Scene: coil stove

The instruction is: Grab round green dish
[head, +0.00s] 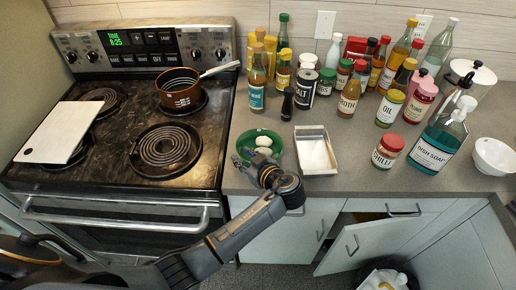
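The round green dish (275,137) stands on the grey counter just right of the stove. Small whitish round items (264,146) lie in it. My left gripper (248,157) is at the near side of the dish, over its front rim. Its fingers look spread apart, and it hides part of the near rim. I cannot tell whether a finger touches the dish. The dish looks level on the counter. My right gripper is not in view.
A metal tray (316,170) stands close right of the dish. Bottles and jars, including a salt container (305,88), crowd the counter behind. A chilli jar (388,151) and dish soap (436,148) stand right. A pan (181,100) and white board (58,132) are on the stove. A cabinet door (350,248) stands open below.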

